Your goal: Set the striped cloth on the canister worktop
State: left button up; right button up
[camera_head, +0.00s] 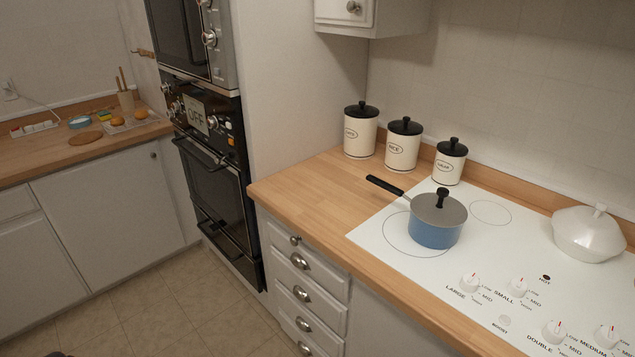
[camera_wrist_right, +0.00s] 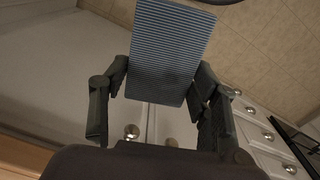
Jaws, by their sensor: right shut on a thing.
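The striped cloth (camera_wrist_right: 168,50), with thin blue and pale stripes, shows in the right wrist view. My right gripper (camera_wrist_right: 160,82) is shut on it, with a dark finger on each side. The cloth hangs clear of any surface in that view. The canister worktop (camera_head: 310,190) is a wooden counter in the head view, with three cream canisters with black lids along its back: a left one (camera_head: 360,132), a middle one (camera_head: 402,146) and a right one (camera_head: 450,163). Neither gripper nor the cloth shows in the head view.
A blue pot (camera_head: 434,232) with a grey lid stands on the white cooktop (camera_head: 385,265), its black handle reaching over the wood. A white lidded dish (camera_head: 588,236) is at the right. Wall ovens (camera_head: 215,180) stand left. The wood before the left canisters is clear.

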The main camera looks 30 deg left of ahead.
aim_at(339, 172)
jog(key=j, duration=0.5)
jog(key=i+j+u, duration=0.15)
jog(key=j, duration=0.3)
jog(key=i+j, duration=0.1)
jog(key=j, duration=0.4)
jog(key=i+j+u, duration=0.15)
jog(key=j, duration=0.8)
